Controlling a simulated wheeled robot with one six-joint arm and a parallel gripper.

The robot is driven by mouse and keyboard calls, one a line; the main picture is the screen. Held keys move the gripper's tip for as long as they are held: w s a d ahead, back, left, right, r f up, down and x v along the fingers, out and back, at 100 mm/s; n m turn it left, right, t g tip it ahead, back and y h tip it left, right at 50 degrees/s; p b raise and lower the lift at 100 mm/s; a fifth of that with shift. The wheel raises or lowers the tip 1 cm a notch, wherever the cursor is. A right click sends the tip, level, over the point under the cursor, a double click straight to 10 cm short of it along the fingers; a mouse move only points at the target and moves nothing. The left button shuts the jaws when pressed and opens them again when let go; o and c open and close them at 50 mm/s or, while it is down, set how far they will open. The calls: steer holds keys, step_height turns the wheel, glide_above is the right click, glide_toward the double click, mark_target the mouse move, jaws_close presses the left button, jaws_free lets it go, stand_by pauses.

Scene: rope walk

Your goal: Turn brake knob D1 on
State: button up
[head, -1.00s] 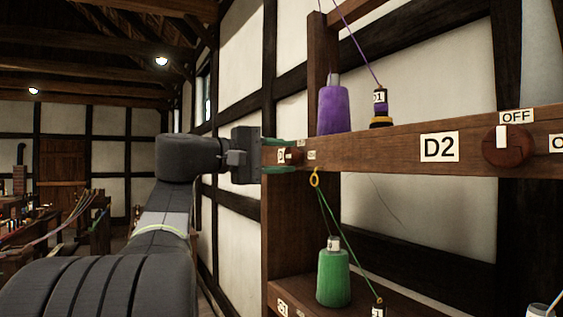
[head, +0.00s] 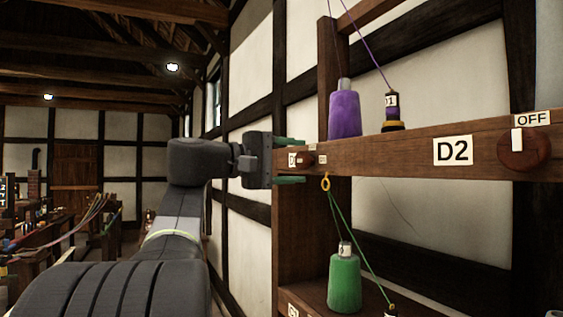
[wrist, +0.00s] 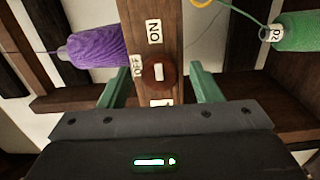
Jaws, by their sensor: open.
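Brake knob D1 (wrist: 150,78) is a round dark red-brown knob with a white mark, on a wooden rail in the wrist view. Its white mark runs along the rail, in line with the ON label (wrist: 154,32). The OFF label (wrist: 137,66) is to its left in that picture. Knob D1 (head: 305,160) shows small and side-on in the head view, its plate partly hidden. My gripper (wrist: 160,88) is open, with one green finger on each side of the knob and visible gaps between. In the head view my gripper (head: 292,160) reaches the rail's left end.
The rail (head: 400,152) also carries knob D2 (head: 525,153), its mark toward OFF. A purple spool (head: 344,115) and a small bobbin (head: 392,112) stand above the rail.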

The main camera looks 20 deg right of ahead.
steer(key=s+a+b, duration=0.1)
steer(key=a, duration=1.2)
steer(key=shift+a, duration=0.35)
steer(key=d, duration=0.9)
steer(key=w+d+p, duration=0.1)
steer(key=d, duration=0.3)
steer(key=shift+d, duration=0.4)
